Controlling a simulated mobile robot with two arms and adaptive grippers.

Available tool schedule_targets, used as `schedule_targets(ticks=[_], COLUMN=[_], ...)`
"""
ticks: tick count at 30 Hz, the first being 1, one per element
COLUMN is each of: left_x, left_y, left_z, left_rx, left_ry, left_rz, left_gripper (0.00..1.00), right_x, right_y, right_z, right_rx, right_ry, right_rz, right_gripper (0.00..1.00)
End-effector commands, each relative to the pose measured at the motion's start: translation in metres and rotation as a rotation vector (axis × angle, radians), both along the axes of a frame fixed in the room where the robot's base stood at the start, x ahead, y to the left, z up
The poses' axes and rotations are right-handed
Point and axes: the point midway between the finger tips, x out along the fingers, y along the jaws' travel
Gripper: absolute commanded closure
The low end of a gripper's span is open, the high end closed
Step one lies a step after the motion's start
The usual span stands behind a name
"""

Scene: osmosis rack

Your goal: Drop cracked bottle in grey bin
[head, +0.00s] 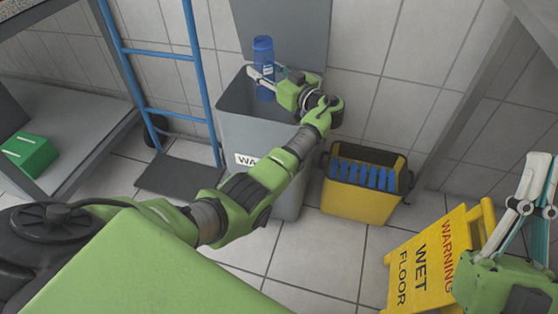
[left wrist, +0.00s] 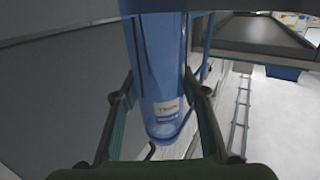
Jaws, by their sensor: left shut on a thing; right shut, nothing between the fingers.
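A blue bottle (head: 263,62) with a small white label is held upright over the grey bin (head: 248,135), whose grey lid stands open behind it. My left gripper (head: 264,77) is shut on the bottle, around its lower part. In the left wrist view the blue bottle (left wrist: 160,75) stands between the two fingers, its label facing the camera. My right gripper (head: 528,190) is at the right edge of the head view, empty, near the warning sign.
A yellow bucket (head: 352,195) with blue contents stands right of the bin. A yellow wet floor sign (head: 428,262) stands at the lower right. A green box (head: 28,154) sits on a shelf at the left.

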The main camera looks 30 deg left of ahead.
Motion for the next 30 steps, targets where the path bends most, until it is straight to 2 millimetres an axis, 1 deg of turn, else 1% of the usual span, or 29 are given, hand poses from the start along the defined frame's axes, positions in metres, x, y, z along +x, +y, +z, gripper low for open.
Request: schedule_targets(ticks=[7,8,9,10,19,22,26,30], left_x=[0.0,0.0,0.0,0.0,0.0,0.0,0.0,0.0], left_y=[0.0,0.0,0.0,0.0,0.0,0.0,0.0,0.0], left_z=[0.0,0.0,0.0,0.0,0.0,0.004,0.021,0.049], left_rx=[0.0,0.0,0.0,0.0,0.0,0.0,0.0,-0.002], left_ry=[0.0,0.0,0.0,0.0,0.001,0.0,-0.004,-0.005], left_rz=[0.0,0.0,0.0,0.0,0.0,0.0,0.001,0.001], left_gripper=[0.81,0.58,0.47,0.41,0.41,0.41,0.41,0.41], right_x=[-0.001,-0.001,0.0,0.0,0.0,0.0,0.0,0.0], right_y=[0.0,0.0,0.0,0.0,0.0,0.0,0.0,0.0], right_z=[0.001,0.001,0.001,0.001,0.0,0.0,0.0,0.0], right_rx=[0.001,0.001,0.001,0.001,0.001,0.001,0.001,0.001], right_ry=[-0.004,-0.004,-0.003,-0.003,-0.002,-0.002,-0.002,-0.002], right_rz=[0.0,0.0,0.0,0.0,0.0,0.001,0.0,0.0], right_gripper=[1.0,1.0,1.0,1.0,1.0,1.0,1.0,1.0])
